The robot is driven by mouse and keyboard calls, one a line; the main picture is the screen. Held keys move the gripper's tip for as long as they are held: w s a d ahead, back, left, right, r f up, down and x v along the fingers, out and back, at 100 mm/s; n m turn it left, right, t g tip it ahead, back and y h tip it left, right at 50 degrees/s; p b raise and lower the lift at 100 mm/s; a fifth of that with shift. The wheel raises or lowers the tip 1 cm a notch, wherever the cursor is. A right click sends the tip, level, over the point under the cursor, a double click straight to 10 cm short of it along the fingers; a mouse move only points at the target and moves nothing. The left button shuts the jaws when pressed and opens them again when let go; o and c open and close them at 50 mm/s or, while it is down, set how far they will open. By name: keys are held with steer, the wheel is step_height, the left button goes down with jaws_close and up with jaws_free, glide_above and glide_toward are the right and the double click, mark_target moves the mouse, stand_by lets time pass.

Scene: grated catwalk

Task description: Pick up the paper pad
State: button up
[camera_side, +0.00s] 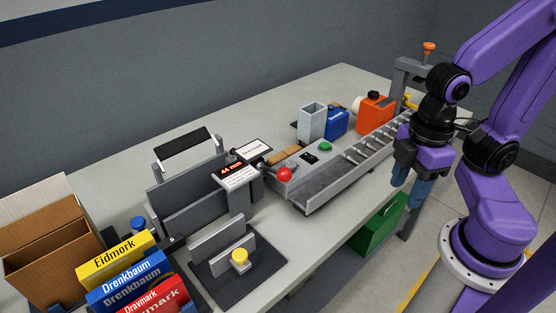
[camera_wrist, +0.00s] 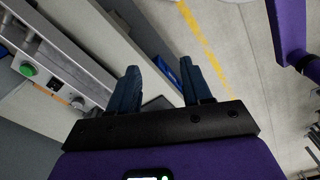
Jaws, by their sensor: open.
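My gripper (camera_side: 410,186) is open and empty, hanging beyond the right edge of the bench with its blue fingers pointing down. In the wrist view my gripper (camera_wrist: 158,68) shows two spread dark blue fingers with nothing held between them. I cannot tell for sure which is the pad. Neither shows clearly in the wrist view.
A roller conveyor (camera_side: 348,163) runs along the bench between the white pieces and my gripper. An orange can (camera_side: 374,112), a blue can (camera_side: 336,122) and a grey open bin (camera_side: 311,122) stand behind it. A green crate (camera_side: 377,226) is below the bench edge. Boxes crowd the front left.

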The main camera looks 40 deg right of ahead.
steer(key=w+a+r+m, duration=0.2)
steer(key=w+a+m, duration=0.3)
steer(key=w+m, duration=0.4)
steer(key=m, duration=2.2)
glide_above(271, 161)
steer(key=f, duration=1.2)
steer(key=shift+d+f, duration=0.25)
steer(key=shift+d, duration=0.05)
steer(key=shift+a+f, duration=0.15)
steer(key=shift+f, duration=1.45)
steer(key=shift+a+f, duration=0.1)
steer(key=shift+f, duration=1.5)
steer(key=c, duration=0.8)
